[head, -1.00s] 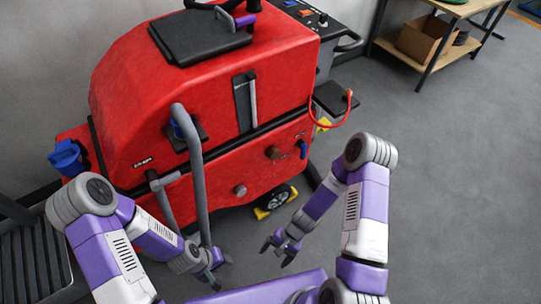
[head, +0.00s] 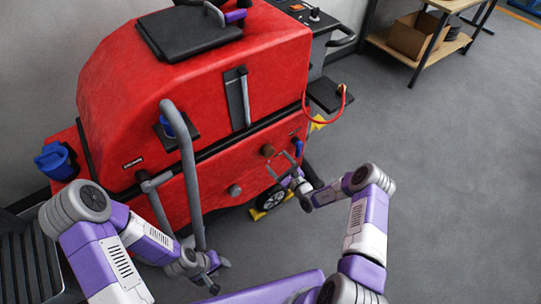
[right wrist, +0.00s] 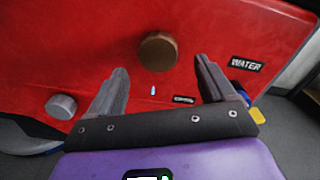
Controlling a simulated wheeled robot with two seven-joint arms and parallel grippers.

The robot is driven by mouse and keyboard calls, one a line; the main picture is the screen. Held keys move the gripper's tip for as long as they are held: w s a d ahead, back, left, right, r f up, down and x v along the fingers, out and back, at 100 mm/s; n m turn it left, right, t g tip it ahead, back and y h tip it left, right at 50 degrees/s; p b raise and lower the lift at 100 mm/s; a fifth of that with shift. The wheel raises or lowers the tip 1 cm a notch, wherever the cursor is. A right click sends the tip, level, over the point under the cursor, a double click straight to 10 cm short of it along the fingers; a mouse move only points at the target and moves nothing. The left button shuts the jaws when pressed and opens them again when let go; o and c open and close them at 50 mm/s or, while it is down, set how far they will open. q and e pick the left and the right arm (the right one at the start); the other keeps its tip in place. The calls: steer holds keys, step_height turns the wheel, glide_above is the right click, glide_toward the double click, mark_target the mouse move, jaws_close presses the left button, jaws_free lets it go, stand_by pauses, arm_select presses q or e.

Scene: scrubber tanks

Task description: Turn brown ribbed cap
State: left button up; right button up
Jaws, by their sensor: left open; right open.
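The brown ribbed cap (head: 267,150) sits on the lower red side of the scrubber machine, in the head view. In the right wrist view the brown cap (right wrist: 158,51) is just beyond the fingertips, centred a little above the gap between them. My right gripper (head: 278,168) is open and empty, close to the machine and apart from the cap; its two fingers (right wrist: 162,75) show in the right wrist view. My left gripper (head: 217,274) is open and empty, low beside the grey bent handle.
A grey knob (right wrist: 61,106) is left of the cap. A "WATER" label (right wrist: 246,64) is to its right. A blue lever (head: 299,147) and a red hose (head: 325,121) are near the right end. A wheel (head: 271,199) is below. Floor at right is clear.

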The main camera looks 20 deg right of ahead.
mark_target(270, 154)
steer(key=b+x, duration=0.1)
steer(key=x, duration=0.4)
steer(key=shift+w+a+b, duration=0.25)
steer(key=shift+w+b, duration=0.05)
steer(key=c, duration=1.1)
steer(key=shift+o, duration=0.2)
steer(key=shift+m, duration=0.3)
steer(key=m, duration=1.2)
steer(key=shift+m+p, duration=0.3)
steer(key=shift+p, duration=0.05)
